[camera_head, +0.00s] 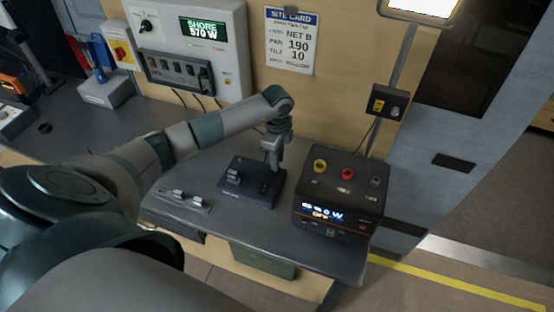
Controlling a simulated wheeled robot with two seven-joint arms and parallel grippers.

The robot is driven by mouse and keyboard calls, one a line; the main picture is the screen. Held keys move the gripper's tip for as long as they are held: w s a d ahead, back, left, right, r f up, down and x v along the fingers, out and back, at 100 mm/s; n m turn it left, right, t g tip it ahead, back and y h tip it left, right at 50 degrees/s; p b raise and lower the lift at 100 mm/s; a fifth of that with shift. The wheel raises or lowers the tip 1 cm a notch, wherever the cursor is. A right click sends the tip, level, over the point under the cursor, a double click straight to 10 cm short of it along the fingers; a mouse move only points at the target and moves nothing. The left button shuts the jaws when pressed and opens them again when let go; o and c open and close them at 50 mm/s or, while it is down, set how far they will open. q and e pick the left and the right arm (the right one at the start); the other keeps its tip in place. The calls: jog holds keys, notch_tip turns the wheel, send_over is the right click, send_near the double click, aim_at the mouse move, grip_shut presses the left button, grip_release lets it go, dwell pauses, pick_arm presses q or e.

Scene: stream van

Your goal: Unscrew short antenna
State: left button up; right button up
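My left arm reaches in from the left, across the bench. My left gripper (271,157) points down over the back right part of a dark flat unit (259,194) on the bench. Its fingers are small here and I cannot tell whether they are open or shut. I cannot make out a short antenna; one may be hidden at the fingers. A small grey metal fitting (233,176) stands on the left part of the dark unit. My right gripper is not in view.
A black box (340,192) with yellow, red and grey knobs and a lit display stands close right of the unit. A low strip with small metal parts (183,199) lies front left. A wall panel reading SHORE 570 W (206,27) is behind. The bench's front middle (290,240) is clear.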

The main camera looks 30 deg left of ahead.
pick_arm(q)
jog(key=shift+m+b, duration=0.4)
jog(key=shift+m, duration=0.6)
jog(key=shift+m, duration=0.3)
jog(key=shift+m+b, duration=1)
jog(key=shift+m, duration=0.6)
grip_shut()
jog(key=shift+n+p, duration=0.35)
jog(key=shift+n, duration=0.15)
